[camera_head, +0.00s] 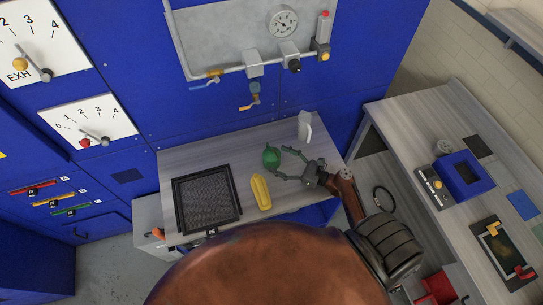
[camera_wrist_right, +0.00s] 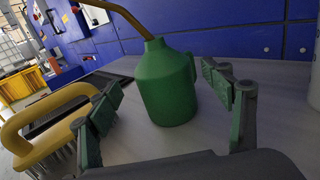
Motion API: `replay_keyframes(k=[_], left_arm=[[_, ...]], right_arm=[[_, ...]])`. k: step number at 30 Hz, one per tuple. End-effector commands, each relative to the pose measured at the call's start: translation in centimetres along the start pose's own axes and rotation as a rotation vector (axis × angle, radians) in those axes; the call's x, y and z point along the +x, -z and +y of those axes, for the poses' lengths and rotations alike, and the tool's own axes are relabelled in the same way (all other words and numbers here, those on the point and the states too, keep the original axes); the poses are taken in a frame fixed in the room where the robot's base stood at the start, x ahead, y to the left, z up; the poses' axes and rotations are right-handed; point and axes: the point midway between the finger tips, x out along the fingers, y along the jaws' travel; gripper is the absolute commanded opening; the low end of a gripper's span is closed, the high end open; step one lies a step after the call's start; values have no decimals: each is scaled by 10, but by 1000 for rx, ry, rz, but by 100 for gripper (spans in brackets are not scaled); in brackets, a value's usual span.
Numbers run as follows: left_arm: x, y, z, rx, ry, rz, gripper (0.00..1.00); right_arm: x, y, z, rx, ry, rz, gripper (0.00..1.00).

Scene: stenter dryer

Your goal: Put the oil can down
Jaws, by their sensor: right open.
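The green oil can (camera_head: 271,157) stands upright on the grey table (camera_head: 225,150) in front of the blue machine. In the right wrist view, the oil can (camera_wrist_right: 168,85) has a brass-coloured spout rising to the upper left, and its base rests on the table top. My right gripper (camera_head: 282,162) is open at the can. In the right wrist view, the open fingers (camera_wrist_right: 170,100) stand on either side of the can, with a gap visible at the right. My left gripper is not in view.
A yellow-handled brush (camera_head: 261,192) lies left of the right gripper, close to its finger in the wrist view. A black tray (camera_head: 206,199) is at the table's left. A white container (camera_head: 304,127) stands behind the gripper. A side bench (camera_head: 430,130) is at the right.

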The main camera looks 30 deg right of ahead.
Motion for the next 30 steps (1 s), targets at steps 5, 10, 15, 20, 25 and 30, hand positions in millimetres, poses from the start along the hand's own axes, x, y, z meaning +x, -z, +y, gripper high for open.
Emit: replay_keyframes(k=[5,10,15,20,25,30], left_arm=[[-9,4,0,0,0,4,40],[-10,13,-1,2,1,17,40],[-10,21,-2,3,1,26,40],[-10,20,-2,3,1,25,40],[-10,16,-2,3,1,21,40],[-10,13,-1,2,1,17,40]], right_arm=[[28,-5,-4,0,0,-2,74],[38,-3,-4,0,3,0,74],[39,-3,-4,0,4,1,74],[39,-3,-4,0,3,1,65],[39,-3,-4,0,3,1,54],[39,-3,-4,0,3,1,42]])
